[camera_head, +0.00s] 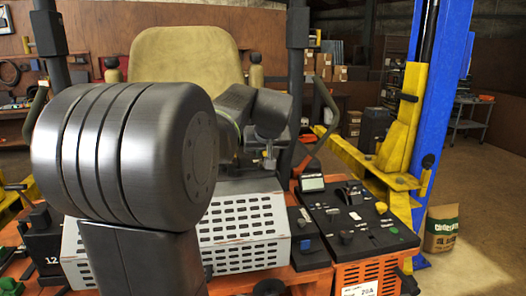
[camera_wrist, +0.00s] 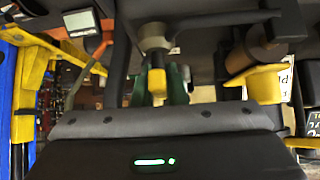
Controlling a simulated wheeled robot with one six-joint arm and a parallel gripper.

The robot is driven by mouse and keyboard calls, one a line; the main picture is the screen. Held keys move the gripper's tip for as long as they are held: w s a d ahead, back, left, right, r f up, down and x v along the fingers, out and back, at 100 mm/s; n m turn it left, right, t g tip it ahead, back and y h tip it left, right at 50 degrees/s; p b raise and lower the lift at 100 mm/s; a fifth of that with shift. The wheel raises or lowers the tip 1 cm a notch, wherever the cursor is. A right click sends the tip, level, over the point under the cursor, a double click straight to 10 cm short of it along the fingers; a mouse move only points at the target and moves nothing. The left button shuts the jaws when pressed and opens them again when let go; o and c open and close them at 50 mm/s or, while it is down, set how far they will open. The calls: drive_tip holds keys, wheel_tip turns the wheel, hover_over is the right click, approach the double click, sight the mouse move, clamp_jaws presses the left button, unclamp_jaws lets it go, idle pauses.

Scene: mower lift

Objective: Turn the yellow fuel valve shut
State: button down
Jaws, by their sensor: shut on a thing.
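The yellow fuel valve handle (camera_wrist: 157,76) shows in the middle of the wrist view, below a pale round fitting (camera_wrist: 154,38) on a dark pipe. My gripper (camera_wrist: 158,82) has its green fingers on either side of the handle and is shut on it. How far the handle is turned I cannot tell. In the head view, my big dark arm joint covers much of the left and centre, and the valve handle cannot be made out there. The mower's tan seat (camera_head: 185,52) stands behind my arm.
A black control panel (camera_head: 372,238) with knobs and a small display (camera_head: 312,183) lies right of the perforated grey cover (camera_head: 245,228). A blue lift post (camera_head: 440,110) and yellow lift arm (camera_head: 392,155) stand at right. A bag (camera_head: 441,229) sits on open floor there.

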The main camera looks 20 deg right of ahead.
drive_tip(key=m+g+h+b, duration=0.1)
drive_tip(key=m, duration=0.1)
drive_tip(key=m+h+b, duration=0.1)
drive_tip(key=m+h, duration=0.1)
drive_tip(key=m, duration=0.1)
drive_tip(key=shift+d+f+g+h+b, duration=0.2)
drive_tip(key=shift+g+h+b, duration=0.1)
drive_tip(key=shift+g+b, duration=0.1)
drive_tip(key=m+g+b, duration=0.1)
drive_tip(key=m+g+h+b, duration=0.1)
drive_tip(key=m, duration=0.1)
drive_tip(key=m+h+b, duration=0.1)
drive_tip(key=shift+s+d+r+g, duration=0.15)
drive_tip(key=shift+s+g, duration=0.1)
drive_tip(key=shift+g, duration=0.15)
drive_tip(key=m+g, duration=0.1)
drive_tip(key=m, duration=0.1)
drive_tip(key=m+g, duration=0.1)
drive_tip(key=m, duration=0.1)
drive_tip(key=shift+s+d+r+g+h+b, duration=0.1)
drive_tip(key=shift+s+g+h+b, duration=0.1)
drive_tip(key=shift+g+h+b, duration=0.15)
drive_tip(key=shift+s+m+g+p, duration=0.15)
drive_tip(key=shift+m+g+p, duration=0.15)
drive_tip(key=shift+m+g, duration=0.7)
drive_tip(key=shift+s+m+g+p, duration=0.2)
drive_tip(key=shift+m+g, duration=0.45)
drive_tip(key=shift+m, duration=0.55)
drive_tip(key=c, duration=1.5)
unclamp_jaws()
